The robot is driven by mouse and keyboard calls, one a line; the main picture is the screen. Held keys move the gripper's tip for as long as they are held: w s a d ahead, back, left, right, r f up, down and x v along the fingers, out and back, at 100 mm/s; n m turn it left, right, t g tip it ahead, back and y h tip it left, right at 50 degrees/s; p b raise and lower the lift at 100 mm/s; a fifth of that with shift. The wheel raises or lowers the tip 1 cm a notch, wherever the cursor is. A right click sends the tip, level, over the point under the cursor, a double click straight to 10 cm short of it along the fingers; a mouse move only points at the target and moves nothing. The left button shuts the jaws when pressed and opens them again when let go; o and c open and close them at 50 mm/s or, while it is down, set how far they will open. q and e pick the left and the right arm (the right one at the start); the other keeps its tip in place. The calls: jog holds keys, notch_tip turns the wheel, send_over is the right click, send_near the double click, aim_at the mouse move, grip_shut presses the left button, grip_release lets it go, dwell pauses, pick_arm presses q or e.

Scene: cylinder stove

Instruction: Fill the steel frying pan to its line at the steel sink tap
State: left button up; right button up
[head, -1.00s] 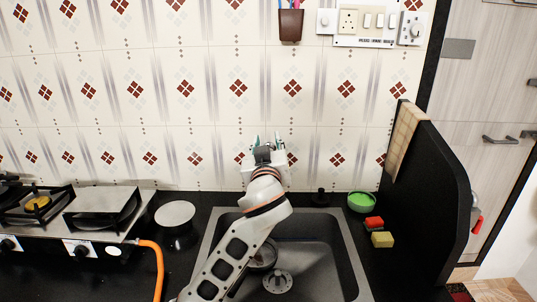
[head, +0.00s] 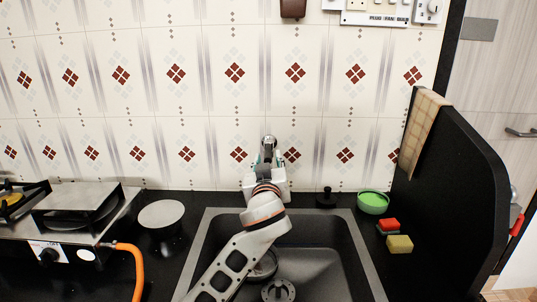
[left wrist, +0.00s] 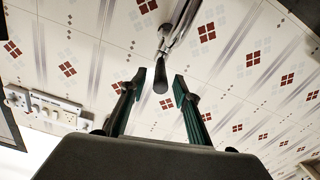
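The steel sink (head: 340,250) is set in the black counter. Inside it, a round metal-rimmed vessel, apparently the frying pan (head: 265,268), shows only in part behind my left arm; its water line and contents cannot be seen. The tap (head: 269,142) rises against the tiled wall, its lower part hidden by my arm. In the left wrist view, its grey lever with a dark rounded end (left wrist: 161,78) shows between the fingertips. My left gripper (head: 270,158) is open at the tap, its green fingers (left wrist: 157,82) apart on either side of the lever in the picture. My right gripper is out of view.
A round drain (head: 278,291) is in the sink floor. A green bowl (head: 373,203), red and yellow sponges (head: 399,244) and a black knobbed item (head: 326,198) stand right of the tap. A black partition (head: 450,200) bounds the right. A stove (head: 80,215) with an orange hose is left.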

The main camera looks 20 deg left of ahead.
aim_at(268, 148)
pick_arm(q)
jog(key=x, duration=0.6)
jog(key=shift+f, duration=0.1)
jog(key=shift+c, duration=0.5)
grip_shut()
